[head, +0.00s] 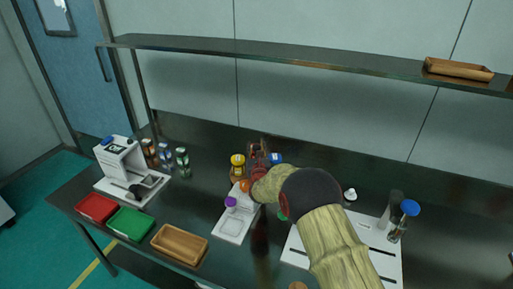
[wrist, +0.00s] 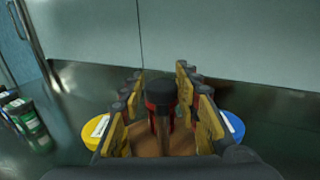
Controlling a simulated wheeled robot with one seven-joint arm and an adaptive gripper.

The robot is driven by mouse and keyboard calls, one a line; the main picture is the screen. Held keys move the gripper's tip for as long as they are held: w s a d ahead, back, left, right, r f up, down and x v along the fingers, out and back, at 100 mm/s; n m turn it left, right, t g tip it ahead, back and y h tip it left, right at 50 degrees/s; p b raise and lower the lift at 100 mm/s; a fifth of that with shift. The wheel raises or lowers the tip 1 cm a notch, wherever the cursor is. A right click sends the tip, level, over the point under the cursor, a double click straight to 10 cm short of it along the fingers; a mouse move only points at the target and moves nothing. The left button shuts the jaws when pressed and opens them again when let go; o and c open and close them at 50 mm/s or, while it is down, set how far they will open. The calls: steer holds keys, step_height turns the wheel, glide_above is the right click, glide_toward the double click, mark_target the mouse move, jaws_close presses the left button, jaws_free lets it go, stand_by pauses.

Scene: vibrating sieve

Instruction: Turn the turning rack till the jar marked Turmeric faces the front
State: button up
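The turning rack is mostly hidden by my arm; jars around it show in the head view with a yellow lid (head: 237,160), a blue lid (head: 276,158), an orange lid (head: 245,186) and a green lid (head: 283,215). No label is readable, so I cannot tell which jar is Turmeric. My gripper (head: 258,157) points down among the jars. In the wrist view its fingers (wrist: 160,105) stand apart on both sides of a black-capped red object (wrist: 160,92), with gaps visible. The yellow lid (wrist: 97,125) and blue lid (wrist: 236,125) lie outside the fingers.
Red (head: 97,208), green (head: 131,223) and wooden (head: 180,244) trays line the front left. Several jars (head: 165,157) stand near a white machine (head: 122,162). A shelf (head: 270,54) spans above.

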steer(key=shift+o, duration=1.3)
steer(key=shift+r, duration=0.1)
step_height(320, 180, up, 10)
steer(key=shift+f, duration=0.15)
steer(key=shift+d, duration=0.1)
